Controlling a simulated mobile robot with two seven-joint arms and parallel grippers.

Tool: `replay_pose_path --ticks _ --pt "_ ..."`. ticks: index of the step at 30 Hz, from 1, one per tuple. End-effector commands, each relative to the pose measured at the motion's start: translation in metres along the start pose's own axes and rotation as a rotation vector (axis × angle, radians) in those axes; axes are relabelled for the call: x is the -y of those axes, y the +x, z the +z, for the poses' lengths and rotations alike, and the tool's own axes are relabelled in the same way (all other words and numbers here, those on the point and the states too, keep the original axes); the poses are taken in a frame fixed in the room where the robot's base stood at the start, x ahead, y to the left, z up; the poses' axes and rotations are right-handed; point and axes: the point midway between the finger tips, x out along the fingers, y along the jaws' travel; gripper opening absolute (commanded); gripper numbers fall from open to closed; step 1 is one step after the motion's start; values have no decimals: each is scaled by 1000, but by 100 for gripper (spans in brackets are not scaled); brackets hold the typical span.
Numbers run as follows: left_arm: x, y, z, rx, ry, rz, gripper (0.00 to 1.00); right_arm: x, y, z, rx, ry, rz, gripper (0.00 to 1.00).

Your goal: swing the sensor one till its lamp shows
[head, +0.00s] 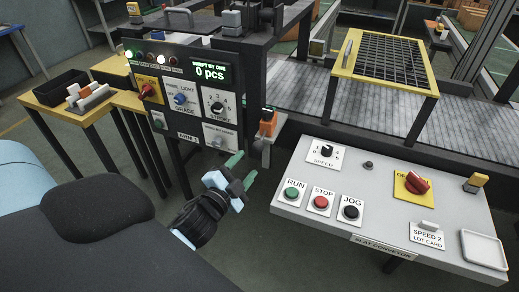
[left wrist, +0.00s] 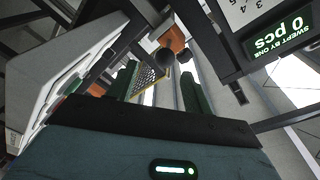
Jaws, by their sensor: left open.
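The sensor (head: 268,122) is a small orange block with a dark top, on a bracket at the right side of the black control panel. I cannot make out a lit lamp on it. My left gripper (head: 243,168) has green fingers, open and empty, below and left of the sensor, apart from it in the head view. In the left wrist view an orange part (left wrist: 176,41) with a dark round piece, likely the sensor, shows beyond the gap between the fingers (left wrist: 158,88). My right gripper is not in view.
The black control panel (head: 186,124) with knobs and a "0 pcs" display stands left of the sensor. The grey conveyor console (head: 330,219) with buttons and a red switch is at the right. A yellow-framed mesh guard (head: 345,70) stands over the slatted conveyor (head: 310,103).

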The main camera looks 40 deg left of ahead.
Motion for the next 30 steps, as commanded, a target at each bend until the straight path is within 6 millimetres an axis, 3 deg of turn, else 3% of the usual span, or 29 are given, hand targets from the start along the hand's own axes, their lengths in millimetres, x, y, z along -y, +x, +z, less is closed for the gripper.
replay_pose_path --ticks 11,21,30 --pt "10 13 -4 -11 20 -25 50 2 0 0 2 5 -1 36" --pt "11 61 -5 -10 21 -24 50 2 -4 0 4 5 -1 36" --pt "10 82 -4 -9 19 -21 50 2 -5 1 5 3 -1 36"
